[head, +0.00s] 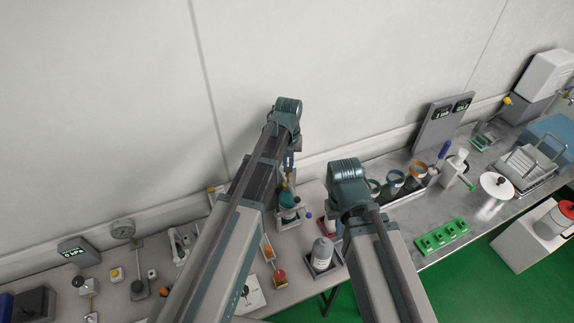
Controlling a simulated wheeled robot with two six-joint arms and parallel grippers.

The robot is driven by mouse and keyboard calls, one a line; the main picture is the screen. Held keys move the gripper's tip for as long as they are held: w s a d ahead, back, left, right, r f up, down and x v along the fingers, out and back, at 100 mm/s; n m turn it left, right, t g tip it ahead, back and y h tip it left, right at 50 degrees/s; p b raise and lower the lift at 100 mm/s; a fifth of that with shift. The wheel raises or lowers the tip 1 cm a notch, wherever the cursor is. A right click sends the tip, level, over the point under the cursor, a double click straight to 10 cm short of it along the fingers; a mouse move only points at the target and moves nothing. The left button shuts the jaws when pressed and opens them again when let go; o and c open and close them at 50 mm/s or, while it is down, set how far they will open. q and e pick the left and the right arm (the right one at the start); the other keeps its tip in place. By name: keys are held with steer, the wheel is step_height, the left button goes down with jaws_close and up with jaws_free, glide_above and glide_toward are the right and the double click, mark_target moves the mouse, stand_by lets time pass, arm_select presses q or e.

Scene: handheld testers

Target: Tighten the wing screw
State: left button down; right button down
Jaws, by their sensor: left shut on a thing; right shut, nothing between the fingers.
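My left gripper (289,179) points down at the end of my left arm, over a small device with a teal top (288,199) on a light base. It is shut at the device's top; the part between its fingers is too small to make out. No wing screw can be told apart at this size. My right gripper (326,226) is mostly hidden behind my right wrist, to the right of that device. It is shut and empty, apart from the device.
A white bottle (321,252) stands in front of the device. A dial gauge on a stand (123,230) and a green display (74,251) are at left. The wall is close behind.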

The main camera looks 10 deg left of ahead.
arm_select(q)
steer(key=shift+s+d+m, duration=0.15)
steer(key=shift+s+m, duration=0.1)
steer(key=shift+m, duration=0.35)
steer(key=c, duration=0.9)
jaws_free()
steer(key=shift+s+r, duration=0.1)
steer(key=shift+s, duration=0.05)
steer(key=shift+w, duration=0.2)
